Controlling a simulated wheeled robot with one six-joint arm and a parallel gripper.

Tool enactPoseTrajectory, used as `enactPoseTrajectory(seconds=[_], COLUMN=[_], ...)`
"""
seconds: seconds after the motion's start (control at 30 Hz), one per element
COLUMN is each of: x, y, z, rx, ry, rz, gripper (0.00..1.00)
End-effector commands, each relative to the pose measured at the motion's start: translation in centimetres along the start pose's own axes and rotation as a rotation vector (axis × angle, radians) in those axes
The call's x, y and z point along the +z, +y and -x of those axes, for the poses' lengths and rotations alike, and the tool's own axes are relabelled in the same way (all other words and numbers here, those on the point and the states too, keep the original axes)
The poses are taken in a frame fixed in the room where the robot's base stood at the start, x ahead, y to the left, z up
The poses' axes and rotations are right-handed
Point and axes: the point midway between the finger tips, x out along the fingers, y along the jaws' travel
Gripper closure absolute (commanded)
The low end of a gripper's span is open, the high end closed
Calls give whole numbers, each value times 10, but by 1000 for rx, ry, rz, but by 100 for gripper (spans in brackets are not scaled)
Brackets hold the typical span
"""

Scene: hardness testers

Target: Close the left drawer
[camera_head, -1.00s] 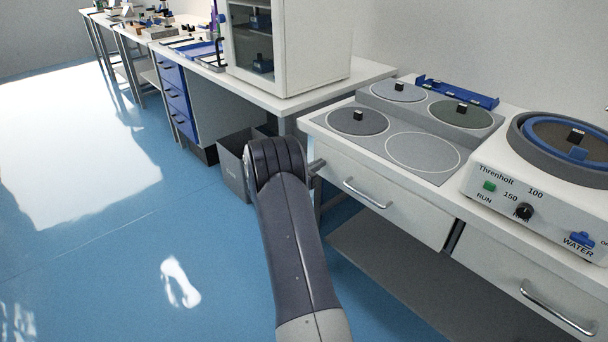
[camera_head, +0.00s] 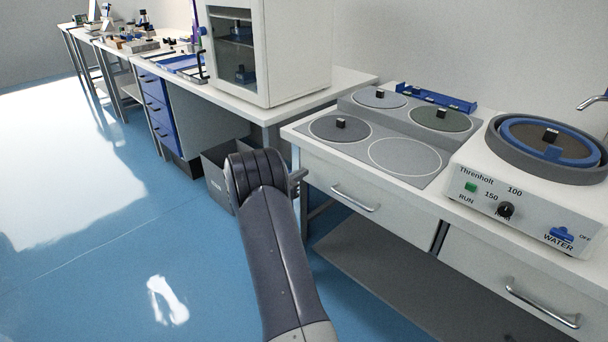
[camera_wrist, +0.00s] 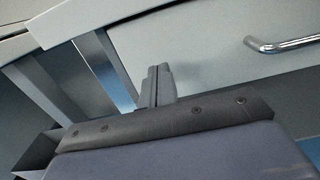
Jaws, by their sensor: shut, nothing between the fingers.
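The left drawer (camera_head: 392,213) is the white front with a silver bar handle (camera_head: 355,200), under the worktop with the grinding discs. Its front looks about flush with the bench, but I cannot tell if a small gap is left. My gripper (camera_head: 299,177) is by the drawer's left end, left of the handle, partly hidden behind my arm. In the wrist view my gripper (camera_wrist: 157,80) is shut and empty, pointing at the drawer front (camera_wrist: 205,65), with the handle (camera_wrist: 285,44) to its upper right. Contact with the front cannot be told.
A right drawer (camera_head: 490,275) with its own handle sits under the grinding machine (camera_head: 530,195). A grey shelf (camera_head: 385,280) runs below. A grey bin (camera_head: 215,180) and a bench with a white cabinet (camera_head: 290,50) stand left. Blue floor (camera_head: 100,260) is free at left.

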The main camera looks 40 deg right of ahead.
Motion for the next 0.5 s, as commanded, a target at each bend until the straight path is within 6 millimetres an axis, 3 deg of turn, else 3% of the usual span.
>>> enactPoseTrajectory(seconds=[0.3,0.5], x=[0,-1], y=[3,2], z=[74,103], rx=[4,2], ry=[3,3], rz=[4,3], gripper=[100,100])
